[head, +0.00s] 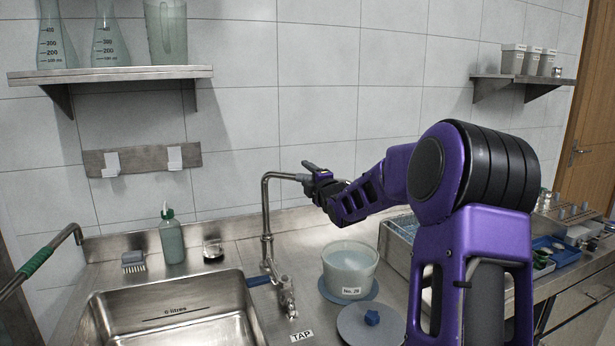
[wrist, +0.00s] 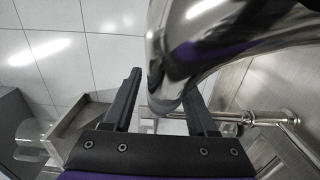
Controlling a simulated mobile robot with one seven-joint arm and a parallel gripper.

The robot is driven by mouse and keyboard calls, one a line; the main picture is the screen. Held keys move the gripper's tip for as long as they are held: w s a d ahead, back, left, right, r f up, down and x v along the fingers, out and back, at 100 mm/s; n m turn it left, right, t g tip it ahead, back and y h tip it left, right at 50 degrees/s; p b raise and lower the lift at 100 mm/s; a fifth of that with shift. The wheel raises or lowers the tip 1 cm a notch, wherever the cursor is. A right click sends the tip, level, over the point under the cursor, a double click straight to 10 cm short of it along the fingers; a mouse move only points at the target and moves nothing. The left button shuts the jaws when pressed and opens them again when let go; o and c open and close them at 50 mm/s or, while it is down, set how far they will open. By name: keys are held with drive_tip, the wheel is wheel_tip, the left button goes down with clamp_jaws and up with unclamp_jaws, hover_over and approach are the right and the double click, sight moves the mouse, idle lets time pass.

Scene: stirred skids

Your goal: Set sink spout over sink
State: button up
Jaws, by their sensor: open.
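The sink spout (head: 265,215) is a bent metal pipe. It rises from the counter at the sink's right edge, and its top arm runs right, away from the steel sink (head: 245,290). My gripper (head: 308,178) is at the outer end of the spout. In the wrist view, the shiny spout (wrist: 185,60) looms close to the camera. Its end shows between the two dark fingers of my open gripper (wrist: 162,105). A gap shows at the right finger; contact at the left one I cannot tell. In the head view my gripper partly hides the spout's end.
A white bucket (head: 350,268) stands right of the spout, with a grey lid (head: 370,325) in front. A green bottle (head: 171,238), a brush (head: 133,262) and a small glass (head: 213,250) stand behind the sink. A green-banded pipe (head: 38,262) reaches in at left.

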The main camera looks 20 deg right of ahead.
clamp_jaws()
idle(1.4)
